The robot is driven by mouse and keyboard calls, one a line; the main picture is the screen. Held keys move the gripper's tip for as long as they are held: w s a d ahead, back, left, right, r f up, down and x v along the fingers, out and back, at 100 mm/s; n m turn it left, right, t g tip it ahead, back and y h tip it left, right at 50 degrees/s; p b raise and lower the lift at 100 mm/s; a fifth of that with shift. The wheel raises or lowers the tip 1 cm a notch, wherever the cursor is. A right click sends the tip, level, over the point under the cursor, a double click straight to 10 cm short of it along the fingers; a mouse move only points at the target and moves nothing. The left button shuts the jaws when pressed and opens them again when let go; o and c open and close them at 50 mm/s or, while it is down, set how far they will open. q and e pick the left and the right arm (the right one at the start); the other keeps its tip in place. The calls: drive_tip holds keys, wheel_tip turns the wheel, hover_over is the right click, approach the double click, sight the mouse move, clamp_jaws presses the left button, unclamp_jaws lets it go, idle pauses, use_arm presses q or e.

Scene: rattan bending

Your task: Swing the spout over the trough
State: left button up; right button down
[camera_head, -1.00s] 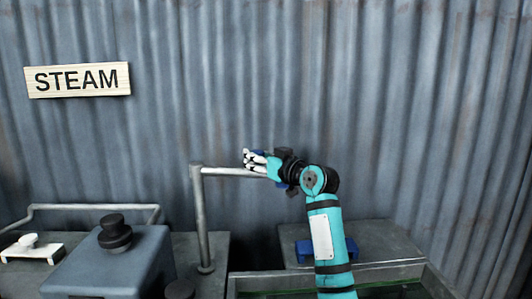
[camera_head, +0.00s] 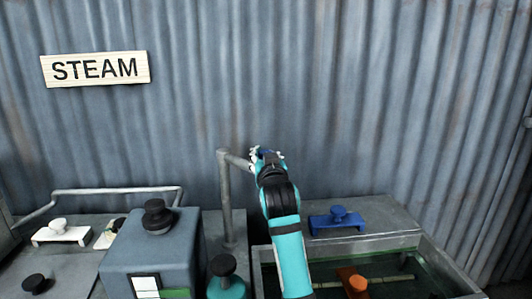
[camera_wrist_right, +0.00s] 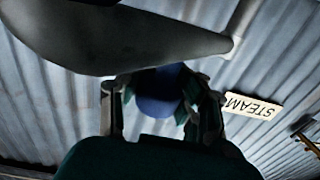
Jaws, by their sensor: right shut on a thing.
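The spout (camera_head: 226,190) is a grey pipe with an upright post and a short-looking, foreshortened arm that leans right from the top. My right gripper (camera_head: 266,154) is at the end of this arm, shut on its blue knob. In the right wrist view the blue knob (camera_wrist_right: 158,92) sits between the fingers, and the grey spout (camera_wrist_right: 120,35) fills the upper left. The trough (camera_head: 415,246) is the open tank with dark green contents at lower right; my right arm crosses its left part. My left gripper is not in view.
A blue handled block (camera_head: 338,222) sits on the ledge behind the trough. An orange-knobbed piece (camera_head: 352,282) is at the trough's front. A grey box with a black knob (camera_head: 150,250) stands left of the post. A STEAM sign (camera_head: 96,69) hangs on the corrugated wall.

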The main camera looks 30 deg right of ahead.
drive_tip(key=shift+s+d+f, duration=0.15)
drive_tip(key=shift+f, duration=0.1)
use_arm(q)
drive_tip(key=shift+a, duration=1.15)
use_arm(e)
drive_tip(key=shift+f+h, duration=0.15)
drive_tip(key=shift+h, duration=0.15)
drive_tip(key=c, duration=1.5)
unclamp_jaws()
drive_tip(key=shift+c, duration=0.2)
drive_tip(key=o, duration=0.5)
drive_tip(key=shift+s+d, duration=0.35)
drive_tip(key=shift+c, duration=0.2)
drive_tip(key=shift+o, duration=1.3)
drive_tip(key=shift+s+r, duration=0.15)
drive_tip(key=shift+r, duration=0.15)
drive_tip(key=shift+a, duration=0.3)
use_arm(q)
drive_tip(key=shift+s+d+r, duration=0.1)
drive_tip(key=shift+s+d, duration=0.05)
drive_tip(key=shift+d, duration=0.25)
use_arm(e)
drive_tip(key=v, duration=1.1)
drive_tip(key=shift+s, duration=0.4)
